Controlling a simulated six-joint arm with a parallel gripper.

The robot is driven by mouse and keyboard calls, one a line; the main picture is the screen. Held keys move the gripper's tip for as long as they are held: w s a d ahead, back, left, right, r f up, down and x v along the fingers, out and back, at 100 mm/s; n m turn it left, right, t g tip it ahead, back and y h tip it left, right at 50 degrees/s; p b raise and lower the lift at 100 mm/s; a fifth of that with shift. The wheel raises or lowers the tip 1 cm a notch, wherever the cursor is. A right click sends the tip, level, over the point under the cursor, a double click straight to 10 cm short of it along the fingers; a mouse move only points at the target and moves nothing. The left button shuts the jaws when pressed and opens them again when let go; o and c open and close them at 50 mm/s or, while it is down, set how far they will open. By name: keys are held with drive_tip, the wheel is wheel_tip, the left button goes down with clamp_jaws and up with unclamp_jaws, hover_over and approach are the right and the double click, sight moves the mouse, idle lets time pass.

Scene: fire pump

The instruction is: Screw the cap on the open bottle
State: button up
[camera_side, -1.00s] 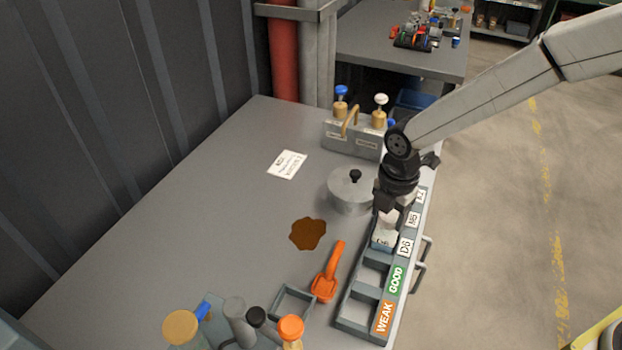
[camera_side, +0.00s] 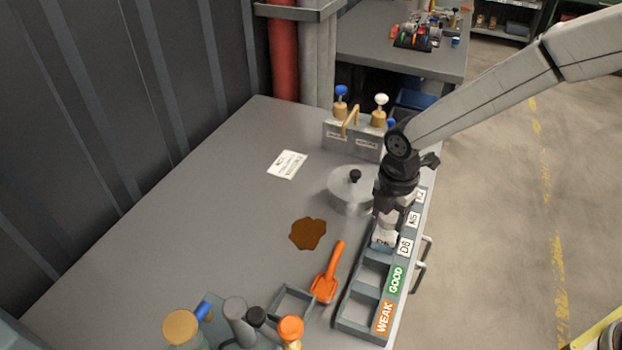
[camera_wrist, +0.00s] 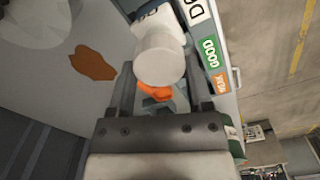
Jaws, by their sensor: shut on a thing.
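My gripper (camera_side: 386,222) points down over the tray at the bench's right edge. It is shut on the white cap, whose pale round face shows between the dark fingers in the wrist view (camera_wrist: 160,66). A white bottle with a dark-lettered label (camera_side: 382,243) is directly below, in a compartment of the grey tray (camera_side: 346,322). The bottle's label also shows behind the cap in the wrist view (camera_wrist: 150,14). The cap appears at the bottle's top, but the join is hidden, so I cannot tell how it is seated.
A round metal lidded pot (camera_side: 346,193) stands close left of my gripper. An orange scoop (camera_side: 327,280) lies left of the tray. The brass-valve block (camera_side: 350,138) stands behind.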

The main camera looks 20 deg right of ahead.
drive_tip(key=shift+f, duration=1.15)
idle(2.5)
drive_tip(key=shift+w+m, duration=0.15)
drive_tip(key=shift+m, duration=2.15)
drive_tip(key=shift+w+m, duration=0.1)
drive_tip(key=shift+m, duration=2.2)
drive_tip(key=shift+w+d+m, duration=0.1)
drive_tip(key=shift+m, duration=2.2)
